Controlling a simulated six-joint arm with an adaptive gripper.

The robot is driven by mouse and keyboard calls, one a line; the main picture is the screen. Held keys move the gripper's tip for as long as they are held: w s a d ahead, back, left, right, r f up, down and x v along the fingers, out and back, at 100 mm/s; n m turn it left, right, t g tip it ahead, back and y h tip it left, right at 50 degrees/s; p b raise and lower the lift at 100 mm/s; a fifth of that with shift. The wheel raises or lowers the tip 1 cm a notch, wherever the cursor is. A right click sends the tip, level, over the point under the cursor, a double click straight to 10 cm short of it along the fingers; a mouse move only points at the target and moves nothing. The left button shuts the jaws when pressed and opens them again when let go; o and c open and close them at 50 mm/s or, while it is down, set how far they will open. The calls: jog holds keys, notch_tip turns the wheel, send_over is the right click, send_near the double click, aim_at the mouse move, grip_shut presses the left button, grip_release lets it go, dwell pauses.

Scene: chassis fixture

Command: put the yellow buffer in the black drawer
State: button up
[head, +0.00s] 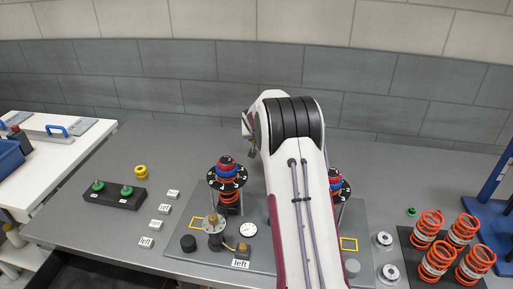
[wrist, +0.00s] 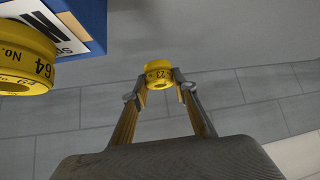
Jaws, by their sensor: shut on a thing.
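In the wrist view my gripper (wrist: 160,80) is shut on a yellow buffer (wrist: 159,69), a short ring with black markings, held between the fingertips. In the head view my gripper and this buffer are hidden behind my arm. Another yellow buffer (head: 141,171) stands on the grey table at the left, behind the black block. A yellow ring marked 64 (wrist: 25,62) shows close up at the left of the wrist view. A dark, open-looking space (head: 90,272) lies below the table's front left edge; I cannot tell whether it is the black drawer.
A fixture plate (head: 190,258) is under my arm. Orange springs (head: 438,260) stand at the right. A blue labelled thing (wrist: 84,22) is close in the wrist view.

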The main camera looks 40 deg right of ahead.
jog(key=shift+f, duration=0.15)
jog(key=shift+f, duration=2.2)
jog(key=shift+f, duration=0.15)
jog(key=o, duration=1.1)
jog(key=shift+c, duration=0.2)
jog(key=shift+v, duration=1)
jog(key=shift+s+a+r, duration=0.3)
jog(key=shift+s+r, duration=0.1)
jog(key=shift+s, duration=0.25)
jog(key=shift+s+a+r, duration=0.3)
jog(key=shift+s+r, duration=0.15)
jog(key=shift+s, duration=0.15)
jog(key=shift+v, duration=1.35)
